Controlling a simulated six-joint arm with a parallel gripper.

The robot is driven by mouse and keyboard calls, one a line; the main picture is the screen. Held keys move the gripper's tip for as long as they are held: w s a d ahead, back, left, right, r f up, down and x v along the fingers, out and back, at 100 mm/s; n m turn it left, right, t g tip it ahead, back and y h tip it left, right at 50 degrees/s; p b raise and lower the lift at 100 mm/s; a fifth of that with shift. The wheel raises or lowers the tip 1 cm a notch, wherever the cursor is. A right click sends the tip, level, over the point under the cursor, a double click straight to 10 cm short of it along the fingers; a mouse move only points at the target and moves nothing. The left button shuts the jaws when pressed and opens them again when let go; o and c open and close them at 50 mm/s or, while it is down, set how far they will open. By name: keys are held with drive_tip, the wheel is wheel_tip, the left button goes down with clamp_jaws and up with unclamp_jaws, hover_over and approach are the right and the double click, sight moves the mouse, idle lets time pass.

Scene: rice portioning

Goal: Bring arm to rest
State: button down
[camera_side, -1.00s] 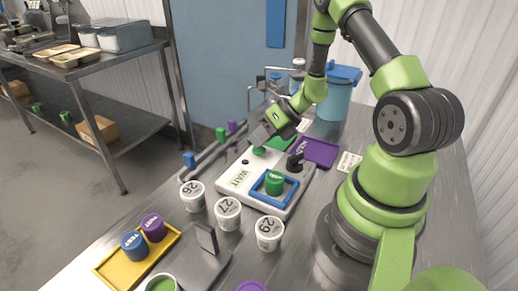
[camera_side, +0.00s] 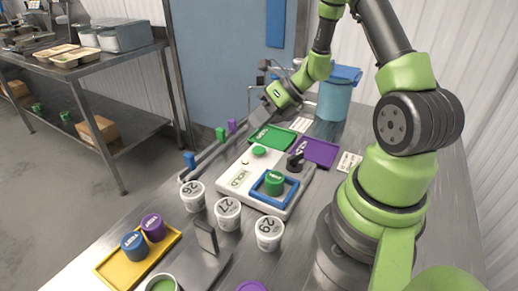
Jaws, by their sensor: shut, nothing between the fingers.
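My gripper (camera_side: 268,104) is shut and empty. It hangs in the air above the far end of the work table, over the area of the green tray (camera_side: 290,139). My green and black arm reaches up and over from the right. Below and nearer the camera is a white station (camera_side: 232,182) with a green button, a black knob and a blue square frame (camera_side: 258,190). A green-lidded item (camera_side: 274,183) sits inside that frame.
White numbered cups (camera_side: 193,196), (camera_side: 227,213) and (camera_side: 269,233) stand in front of the station. A yellow tray (camera_side: 112,271) holds a blue and a purple item. A purple tray (camera_side: 321,151) and a blue-lidded bin (camera_side: 335,100) stand toward the back.

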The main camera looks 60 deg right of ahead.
drive_tip(key=shift+r, duration=0.4)
drive_tip(key=shift+a+r, duration=0.15)
drive_tip(key=shift+r, duration=0.05)
drive_tip(key=s+a+r+n+g, duration=0.2)
drive_tip(key=s+a+r+n, duration=0.1)
drive_tip(key=a+r+n, duration=1)
drive_tip(key=s+a+r+n+t+h, duration=0.1)
drive_tip(key=s+r+n, duration=0.2)
drive_tip(key=n, duration=0.7)
drive_tip(key=s+a+r+n+h, duration=0.1)
drive_tip(key=s+r+n+h, duration=0.1)
drive_tip(key=s+n, duration=0.6)
drive_tip(key=r+n, duration=0.1)
drive_tip(key=n, duration=0.1)
drive_tip(key=shift+s+r+n+t, duration=0.15)
drive_tip(key=shift+n+t, duration=0.25)
